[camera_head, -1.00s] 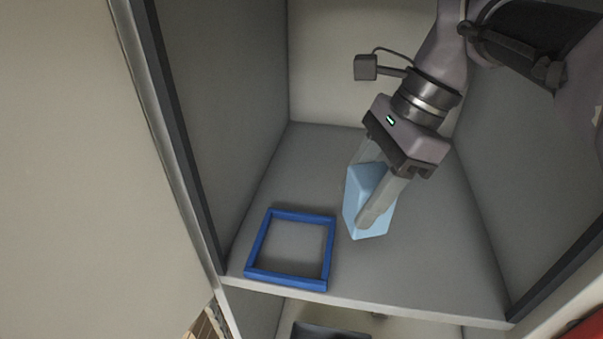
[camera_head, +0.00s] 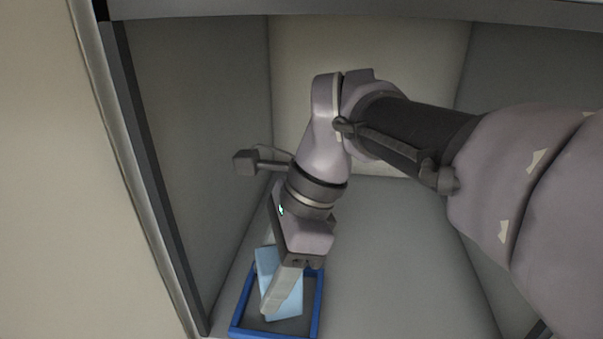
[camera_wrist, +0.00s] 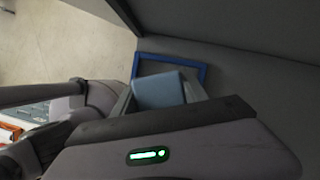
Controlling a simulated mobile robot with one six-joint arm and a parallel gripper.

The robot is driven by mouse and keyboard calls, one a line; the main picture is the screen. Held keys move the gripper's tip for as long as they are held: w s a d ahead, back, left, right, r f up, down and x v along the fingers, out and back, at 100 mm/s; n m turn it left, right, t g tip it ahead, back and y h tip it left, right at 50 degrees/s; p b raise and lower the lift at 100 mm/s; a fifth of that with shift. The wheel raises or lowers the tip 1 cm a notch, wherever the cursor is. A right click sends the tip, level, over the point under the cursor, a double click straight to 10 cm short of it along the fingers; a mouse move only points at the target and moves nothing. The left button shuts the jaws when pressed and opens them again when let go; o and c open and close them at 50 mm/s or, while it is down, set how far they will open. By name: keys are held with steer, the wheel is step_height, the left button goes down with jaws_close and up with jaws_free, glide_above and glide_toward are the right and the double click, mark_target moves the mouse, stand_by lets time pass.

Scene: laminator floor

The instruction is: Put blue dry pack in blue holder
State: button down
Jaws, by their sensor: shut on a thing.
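The blue dry pack is a light blue block (camera_head: 290,299) between the fingers of my gripper (camera_head: 272,280), which is shut on it. The blue holder (camera_head: 319,305) is a dark blue square frame on the shelf floor at the lower middle of the head view. The pack overlaps the inside of the frame and looks tilted. I cannot tell whether its bottom touches the shelf. In the wrist view, the pack (camera_wrist: 158,91) sits between the fingers, with the blue frame (camera_wrist: 170,60) behind it. My gripper hides part of the frame's far side.
The shelf compartment has grey side walls (camera_head: 200,130) and a pale back wall (camera_head: 290,80). The left wall stands close to the holder. The shelf floor (camera_head: 400,270) to the right of the holder is clear. A shelf edge (camera_head: 400,12) runs across the top.

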steer(key=c, duration=0.6)
jaws_free()
steer(key=shift+f, duration=0.1)
